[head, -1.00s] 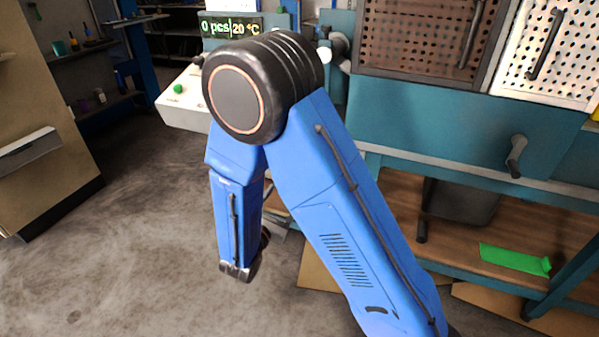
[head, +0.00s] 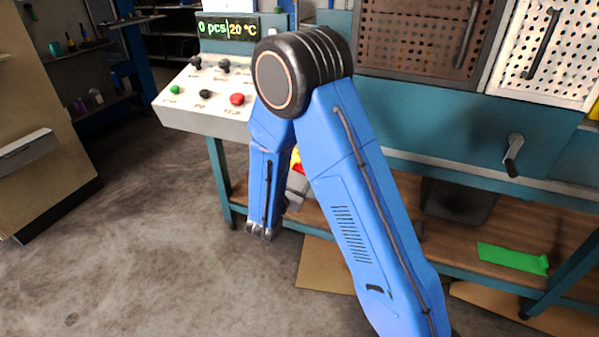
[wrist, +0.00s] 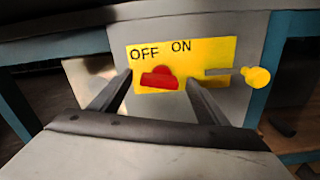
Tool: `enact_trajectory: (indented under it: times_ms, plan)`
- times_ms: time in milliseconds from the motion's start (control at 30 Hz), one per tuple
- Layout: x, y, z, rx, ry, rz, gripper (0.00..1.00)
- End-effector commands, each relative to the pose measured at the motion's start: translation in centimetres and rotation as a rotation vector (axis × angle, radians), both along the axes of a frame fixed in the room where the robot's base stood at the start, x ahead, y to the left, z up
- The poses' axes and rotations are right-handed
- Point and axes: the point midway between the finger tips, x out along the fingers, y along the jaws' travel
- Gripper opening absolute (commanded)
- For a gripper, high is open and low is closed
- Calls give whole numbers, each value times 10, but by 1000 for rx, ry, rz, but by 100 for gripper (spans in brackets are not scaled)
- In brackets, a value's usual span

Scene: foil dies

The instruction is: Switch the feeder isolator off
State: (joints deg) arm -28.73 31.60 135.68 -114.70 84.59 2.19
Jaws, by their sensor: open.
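The isolator's yellow plate (wrist: 205,54), marked OFF at left and ON at right, fills the middle of the wrist view. A red handle (wrist: 160,78) sits on its left part, below OFF. A grey bar and a yellow round knob (wrist: 257,77) stick out at the plate's right side. My gripper (wrist: 160,80) is open, with one finger on each side of the red handle in the picture. I cannot tell whether either finger touches it.
A control panel (head: 212,113) with several buttons and knobs stands left of my arm, under a display (head: 228,27). A teal bench with perforated panels (head: 420,35) and a crank handle (head: 513,155) is at right. The floor (head: 130,240) at left is clear.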

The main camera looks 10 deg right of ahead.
Motion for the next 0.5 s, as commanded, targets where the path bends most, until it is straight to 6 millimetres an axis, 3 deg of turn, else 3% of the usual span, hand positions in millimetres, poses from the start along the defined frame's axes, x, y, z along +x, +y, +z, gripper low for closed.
enact_trajectory:
  times_ms: [200,500]
  plan:
    - [12,-9,0,-1,1,-1,69]
    - [14,-11,0,-1,1,0,69]
